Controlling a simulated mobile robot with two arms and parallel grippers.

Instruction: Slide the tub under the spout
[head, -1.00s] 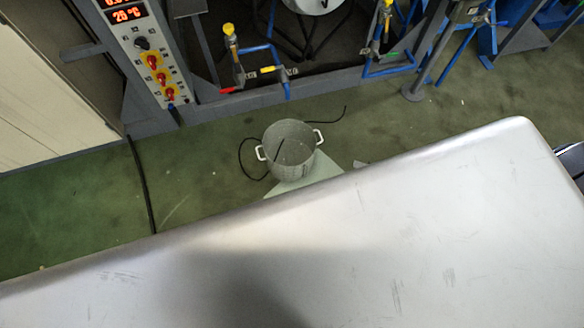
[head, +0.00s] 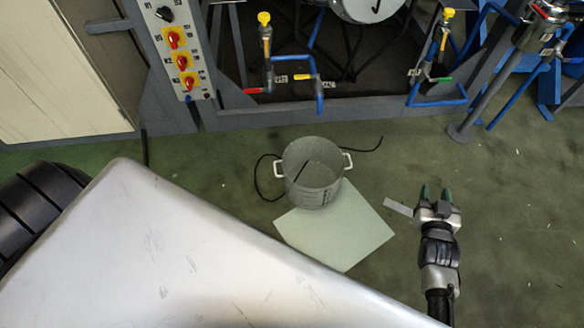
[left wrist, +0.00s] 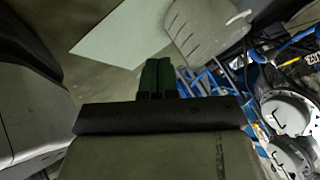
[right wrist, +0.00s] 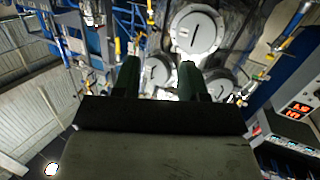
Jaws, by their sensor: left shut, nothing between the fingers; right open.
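The tub (head: 318,192) is a grey round pot with two white handles. In the head view it stands upright, overlapping the far corner of a pale sheet (head: 338,238) on the floor. A blue pipe end (head: 319,104), apparently the spout, points down beyond the tub, which looks nearer to me than the pipe. My right gripper (head: 437,193) is open and empty, to the right of the tub and apart from it. My left gripper (left wrist: 157,76) is shut and empty in the left wrist view, with the tub (left wrist: 207,28) beyond its fingertips. The left gripper is not visible in the head view.
The grey rig frame (head: 350,111) with blue pipes and valves runs behind the tub. A black cable (head: 262,181) lies beside the tub. A small grey strip (head: 398,208) lies left of my right gripper. Green floor is clear at the right.

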